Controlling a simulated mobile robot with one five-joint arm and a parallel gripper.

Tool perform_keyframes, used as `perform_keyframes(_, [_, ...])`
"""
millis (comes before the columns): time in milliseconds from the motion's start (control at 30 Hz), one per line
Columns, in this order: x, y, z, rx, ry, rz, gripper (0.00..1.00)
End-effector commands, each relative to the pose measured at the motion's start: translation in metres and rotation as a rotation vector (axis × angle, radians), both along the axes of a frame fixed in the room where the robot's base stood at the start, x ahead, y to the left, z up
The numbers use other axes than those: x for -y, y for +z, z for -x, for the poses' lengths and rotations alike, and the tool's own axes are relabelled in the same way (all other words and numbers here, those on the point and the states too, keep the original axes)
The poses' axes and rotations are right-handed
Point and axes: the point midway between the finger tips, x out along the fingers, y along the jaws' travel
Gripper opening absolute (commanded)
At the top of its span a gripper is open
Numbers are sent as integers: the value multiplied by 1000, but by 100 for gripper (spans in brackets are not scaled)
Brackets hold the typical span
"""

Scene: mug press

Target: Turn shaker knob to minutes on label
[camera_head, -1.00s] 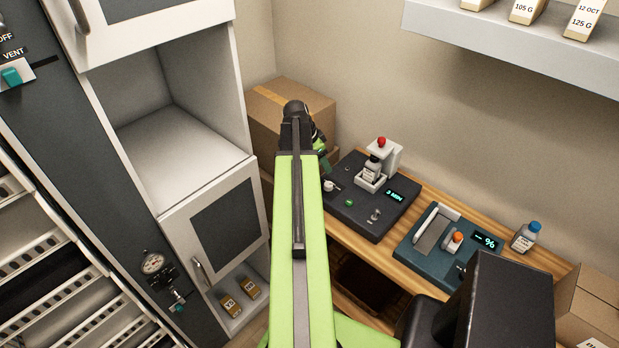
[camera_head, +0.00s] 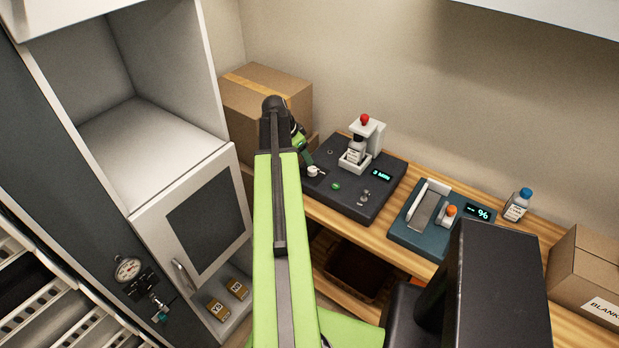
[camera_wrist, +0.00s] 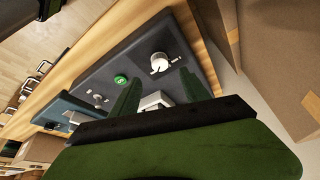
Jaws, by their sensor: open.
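The shaker (camera_head: 375,208) is a dark box on the wooden bench, with a lit display (camera_head: 382,176) reading 3 MIN. Its white knob (camera_head: 313,171) is on the left part of its top and also shows in the wrist view (camera_wrist: 160,63). A small bottle (camera_head: 356,150) with a label stands in the white holder; the label's writing is too small to read. My gripper (camera_head: 306,158) is by the knob. In the wrist view my gripper (camera_wrist: 160,76) is open, its green fingers apart and empty, with the knob just beyond the tips, between them in the picture.
A green button (camera_head: 336,186) and a small switch (camera_head: 364,197) are on the shaker's top. A blue device (camera_head: 410,238) with a % display stands to the right, then a blue-capped bottle (camera_head: 517,205). Cardboard boxes (camera_head: 262,105) stand behind my gripper. A white cabinet (camera_head: 190,215) is at left.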

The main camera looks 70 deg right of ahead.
Motion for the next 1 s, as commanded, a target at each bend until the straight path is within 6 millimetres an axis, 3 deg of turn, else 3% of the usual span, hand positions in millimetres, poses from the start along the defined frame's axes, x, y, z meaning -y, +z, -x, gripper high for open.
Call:
perform_keyframes(33, [4, -23, 2, 0, -1, 0, 54])
perform_keyframes(300, [22, -74, 15, 0, 0, 0, 54])
perform_keyframes(433, [26, -83, 18, 0, 1, 0, 54])
perform_keyframes(700, [27, -81, 19, 0, 2, 0, 54])
perform_keyframes(1000, [27, -81, 18, 0, 2, 0, 15])
